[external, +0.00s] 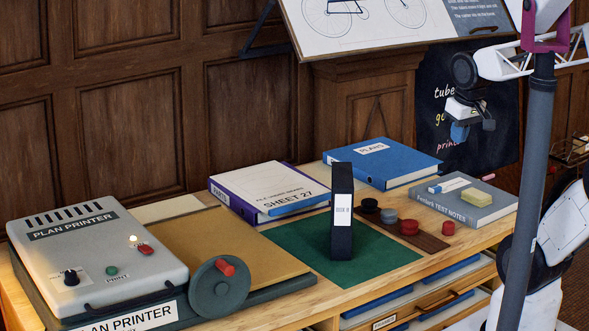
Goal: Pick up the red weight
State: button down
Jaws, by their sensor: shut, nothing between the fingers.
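Two small round red weights show in the external view. One red weight (409,228) sits on a brown wooden strip (428,243) beside a grey weight (389,215) and a dark green weight (370,205). The other red weight (448,228) is at the right, by the strip's edge. My gripper (461,134) hangs well above the desk, behind and above the weights, apart from them. It looks shut and empty; its fingertips are small here.
A tall black upright box (342,222) stands on the green mat (300,240), left of the weights. A grey book (480,213) with a yellow sponge (476,198) lies right, a blue binder (400,160) behind. The plan printer (100,255) fills the left.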

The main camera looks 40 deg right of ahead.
jog(key=c, duration=1.8)
grip_release()
jog(key=o, duration=1.5)
jog(key=n+t+h, duration=0.1)
jog(key=n+h, duration=1.1)
jog(key=n, duration=0.7)
send_over(406, 225)
jog(key=s, duration=0.6)
notch_tip(406, 225, down, 24)
jog(key=r, duration=0.1)
jog(key=w+a+f+n+t, duration=0.1)
jog(key=f+n, duration=0.1)
jog(key=w+a+f+n+t+y, duration=0.1)
jog(key=f+n+t, duration=0.1)
jog(key=f, duration=0.1)
jog(key=w+a+f+n+t, duration=0.1)
jog(key=f+n+t, duration=0.1)
jog(key=f+n, duration=0.1)
jog(key=shift+w+a+f+y, duration=0.15)
jog(key=shift+a+f+y, duration=0.15)
jog(key=shift+a, duration=0.1)
jog(key=shift+d, duration=0.15)
